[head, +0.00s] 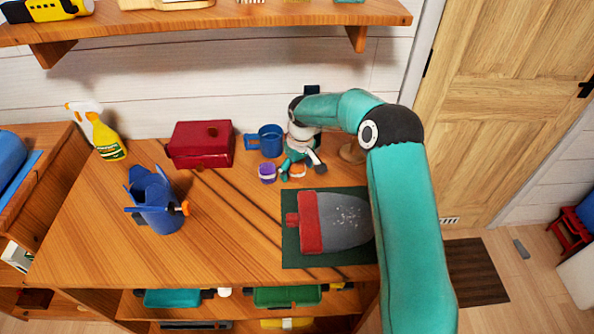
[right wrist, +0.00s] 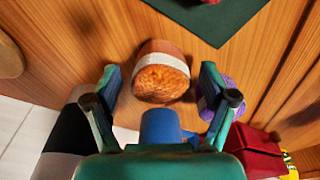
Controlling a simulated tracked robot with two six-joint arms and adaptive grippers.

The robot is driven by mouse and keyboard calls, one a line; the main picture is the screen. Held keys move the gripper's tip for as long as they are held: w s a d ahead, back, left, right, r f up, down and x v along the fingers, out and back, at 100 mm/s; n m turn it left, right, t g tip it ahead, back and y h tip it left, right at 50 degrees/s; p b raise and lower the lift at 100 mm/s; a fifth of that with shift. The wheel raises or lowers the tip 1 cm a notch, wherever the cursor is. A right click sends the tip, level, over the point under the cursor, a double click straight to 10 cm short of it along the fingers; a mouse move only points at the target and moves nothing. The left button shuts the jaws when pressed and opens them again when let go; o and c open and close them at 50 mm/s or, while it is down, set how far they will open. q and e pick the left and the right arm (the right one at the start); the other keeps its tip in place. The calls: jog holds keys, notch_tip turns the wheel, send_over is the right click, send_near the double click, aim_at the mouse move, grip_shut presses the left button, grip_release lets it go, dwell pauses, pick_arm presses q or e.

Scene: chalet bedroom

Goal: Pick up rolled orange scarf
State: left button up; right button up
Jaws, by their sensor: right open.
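The rolled orange scarf (right wrist: 162,78), with a pale band around it, lies on the wooden top in the right wrist view. In the head view it is small and partly hidden under my right gripper (head: 303,168). My right gripper (right wrist: 167,82) is open, with a finger to each side of the scarf in the picture. I cannot tell whether the fingers are level with it. A purple roll (head: 267,172) lies just left of the scarf; in the right wrist view it (right wrist: 217,92) is by the right finger. My left gripper is not in view.
A blue mug (head: 265,140) and a red box (head: 201,145) stand behind and left. A dark green mat (head: 291,248) with a red-and-grey item (head: 335,222) lies in front. A blue holder (head: 157,200) and spray bottle (head: 104,138) are farther left. A shelf (head: 230,24) hangs above.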

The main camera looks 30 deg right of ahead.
jog(key=shift+c, duration=0.4)
jog(key=c, duration=1.1)
jog(key=shift+r, duration=0.1)
jog(key=shift+c, duration=0.2)
